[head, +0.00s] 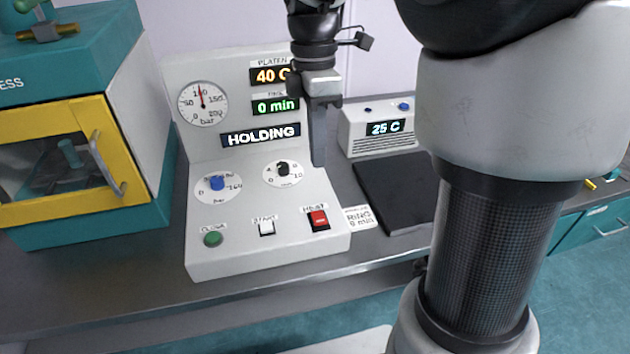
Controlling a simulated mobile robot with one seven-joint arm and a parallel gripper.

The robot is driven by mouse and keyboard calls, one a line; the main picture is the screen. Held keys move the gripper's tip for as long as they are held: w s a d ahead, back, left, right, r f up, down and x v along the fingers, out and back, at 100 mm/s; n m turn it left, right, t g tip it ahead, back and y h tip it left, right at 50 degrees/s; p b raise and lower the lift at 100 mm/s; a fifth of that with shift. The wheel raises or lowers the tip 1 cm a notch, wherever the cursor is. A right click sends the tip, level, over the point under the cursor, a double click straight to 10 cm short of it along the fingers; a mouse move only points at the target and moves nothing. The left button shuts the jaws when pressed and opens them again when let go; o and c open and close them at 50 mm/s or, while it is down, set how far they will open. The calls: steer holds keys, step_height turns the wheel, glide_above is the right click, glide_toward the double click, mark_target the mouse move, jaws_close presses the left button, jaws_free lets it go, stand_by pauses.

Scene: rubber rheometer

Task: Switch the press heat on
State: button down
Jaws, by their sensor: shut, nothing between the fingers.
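The press control panel (245,240) is a white console on the bench. Its red HEAT rocker switch (319,220) sits at the lower right of the sloped face. My gripper (319,163) is shut and empty, pointing down above and behind the switch, apart from it. The platen display (268,75) reads 40 C, partly hidden by my gripper. The time display (275,107) reads 0 min. A status display (261,136) reads HOLDING.
The panel also has a green CLOSE button (213,239), a white START switch (266,228), a blue knob (217,184), a black knob (283,169) and a pressure gauge (203,103). The press (75,130) with its yellow door stands left. A 25 C unit (378,135) and dark mat (396,190) are right.

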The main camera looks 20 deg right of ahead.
mark_target(320, 222)
steer(key=f+b, duration=0.1)
steer(key=f, duration=0.3)
steer(key=s+f+b, duration=0.1)
steer(key=f, duration=0.4)
steer(key=s+f, duration=0.1)
steer(key=f, duration=0.3)
steer(key=shift+f+b, duration=0.25)
steer(key=shift+b, duration=0.15)
steer(key=shift+f+t+b, duration=0.3)
steer(key=shift+f+b, duration=0.1)
steer(key=shift+b, duration=0.25)
steer(key=shift+s+r, duration=0.15)
steer(key=shift+s, duration=0.05)
steer(key=shift+w, duration=0.15)
steer(key=shift+w+r+p, duration=0.15)
steer(key=shift+w+p, duration=0.2)
steer(key=shift+p, duration=0.05)
steer(key=shift+w, duration=0.5)
